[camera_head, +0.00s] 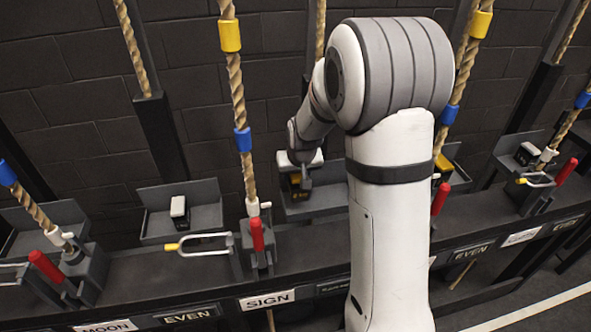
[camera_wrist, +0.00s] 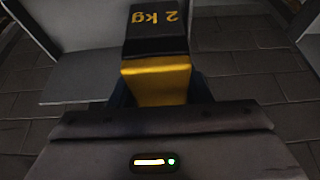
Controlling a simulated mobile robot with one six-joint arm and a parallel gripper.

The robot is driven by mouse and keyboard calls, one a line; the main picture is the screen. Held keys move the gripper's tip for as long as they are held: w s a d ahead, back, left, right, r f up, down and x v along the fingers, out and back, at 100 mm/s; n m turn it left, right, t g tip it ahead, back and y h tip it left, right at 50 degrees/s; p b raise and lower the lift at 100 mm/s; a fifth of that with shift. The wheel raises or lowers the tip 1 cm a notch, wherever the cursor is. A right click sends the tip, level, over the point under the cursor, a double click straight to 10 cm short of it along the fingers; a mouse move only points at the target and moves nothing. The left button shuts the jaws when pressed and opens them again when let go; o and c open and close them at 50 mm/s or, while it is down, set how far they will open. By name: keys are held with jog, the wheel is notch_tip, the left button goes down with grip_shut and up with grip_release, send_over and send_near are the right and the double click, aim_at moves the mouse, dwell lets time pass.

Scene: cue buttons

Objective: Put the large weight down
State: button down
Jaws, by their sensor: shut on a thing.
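The large weight (camera_wrist: 158,78), black and yellow and marked "2 kg", is between the fingers of my gripper (camera_wrist: 160,98) in the wrist view. My gripper is shut on it. In the head view my gripper (camera_head: 302,168) is over a grey open tray (camera_head: 322,203) behind my arm, and the dark and yellow weight (camera_head: 295,189) shows at its end. I cannot tell whether the weight touches the tray floor. My arm hides the right part of this tray.
A tray (camera_head: 183,225) to the left holds a small white-and-black weight (camera_head: 179,211). Ropes with yellow and blue bands, red-handled levers (camera_head: 257,236) and a yellow-tipped fork (camera_head: 205,243) stand along the shelf. A dark brick wall is behind.

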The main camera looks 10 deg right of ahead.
jog(key=shift+w+f+b, duration=0.1)
jog(key=shift+f+b, duration=0.2)
jog(key=shift+f, duration=1.65)
jog(key=shift+f, duration=0.15)
jog(key=c, duration=0.8)
grip_release()
jog(key=shift+f, duration=0.1)
jog(key=shift+o, duration=0.2)
